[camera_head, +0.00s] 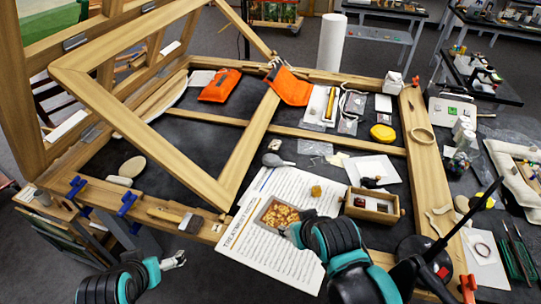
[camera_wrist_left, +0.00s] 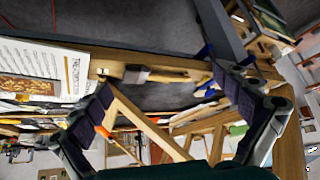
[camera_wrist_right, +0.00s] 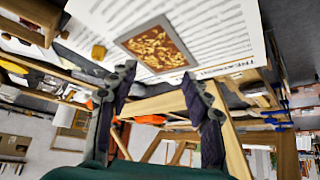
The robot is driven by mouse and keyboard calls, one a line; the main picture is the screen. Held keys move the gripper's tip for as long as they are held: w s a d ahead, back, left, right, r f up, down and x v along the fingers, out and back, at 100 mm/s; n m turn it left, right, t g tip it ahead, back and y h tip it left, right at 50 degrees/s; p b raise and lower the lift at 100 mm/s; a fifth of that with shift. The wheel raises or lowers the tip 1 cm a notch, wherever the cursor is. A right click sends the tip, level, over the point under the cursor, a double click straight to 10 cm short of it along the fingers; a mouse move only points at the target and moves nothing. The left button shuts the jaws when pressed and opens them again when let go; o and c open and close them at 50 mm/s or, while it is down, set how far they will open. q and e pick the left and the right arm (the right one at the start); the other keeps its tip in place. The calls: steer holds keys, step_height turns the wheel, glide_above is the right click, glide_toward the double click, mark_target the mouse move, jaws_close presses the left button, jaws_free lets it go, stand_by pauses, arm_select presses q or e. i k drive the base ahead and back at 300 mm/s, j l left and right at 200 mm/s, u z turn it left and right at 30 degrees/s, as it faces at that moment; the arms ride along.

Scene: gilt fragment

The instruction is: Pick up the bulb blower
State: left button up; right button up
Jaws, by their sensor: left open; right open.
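The bulb blower (camera_head: 272,160) appears to be the small grey bulb lying on the dark table, just above the top edge of the printed sheet, in the head view. My left gripper (camera_head: 178,260) is open and empty in front of the table's near edge, far from the blower. Its fingers also show apart in the left wrist view (camera_wrist_left: 163,80).
A large wooden frame (camera_head: 150,125) leans across the left of the table. The printed sheet (camera_head: 262,232) carries a gilt picture piece (camera_head: 279,214). A wooden box (camera_head: 371,207) stands right of it, with a yellow block (camera_head: 316,191) between. Orange pouches (camera_head: 220,85) lie farther back.

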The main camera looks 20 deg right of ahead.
mark_target(282, 163)
steer(key=z, duration=1)
steer(key=i+j+z, duration=0.1)
steer(key=j+z, duration=1)
steer(key=i+l, duration=0.05)
